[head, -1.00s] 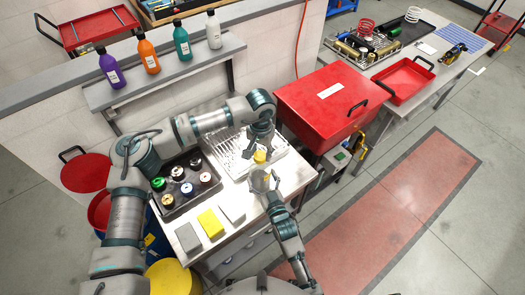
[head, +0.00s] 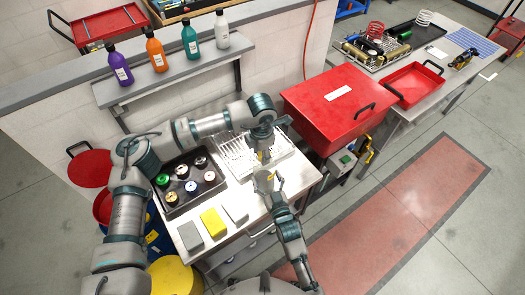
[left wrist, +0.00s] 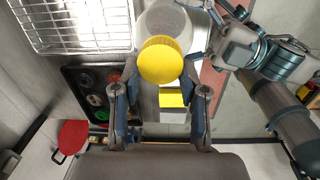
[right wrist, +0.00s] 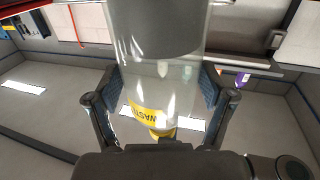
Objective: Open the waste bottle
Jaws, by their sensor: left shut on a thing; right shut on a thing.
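The waste bottle is a clear, wide bottle with a yellow WASTE label; it fills the middle of the right wrist view (right wrist: 165,85) and shows pale below the cap in the left wrist view (left wrist: 160,20). My right gripper (head: 264,182) (right wrist: 165,95) is shut around its body, holding it above the bench's front edge. The round, ribbed yellow cap (left wrist: 160,60) is between the fingertips of my left gripper (head: 264,152) (left wrist: 160,75), which is shut on it from above. The fingers mostly hide the cap in the head view. I cannot tell whether the cap still touches the bottle's neck.
A wire rack (head: 232,150) lies behind the grippers. A black tray (head: 178,208) of several round parts sits left, with grey and yellow blocks (head: 212,222) in front. A red lidded box (head: 338,100) stands right. Several bottles (head: 155,55) line the shelf.

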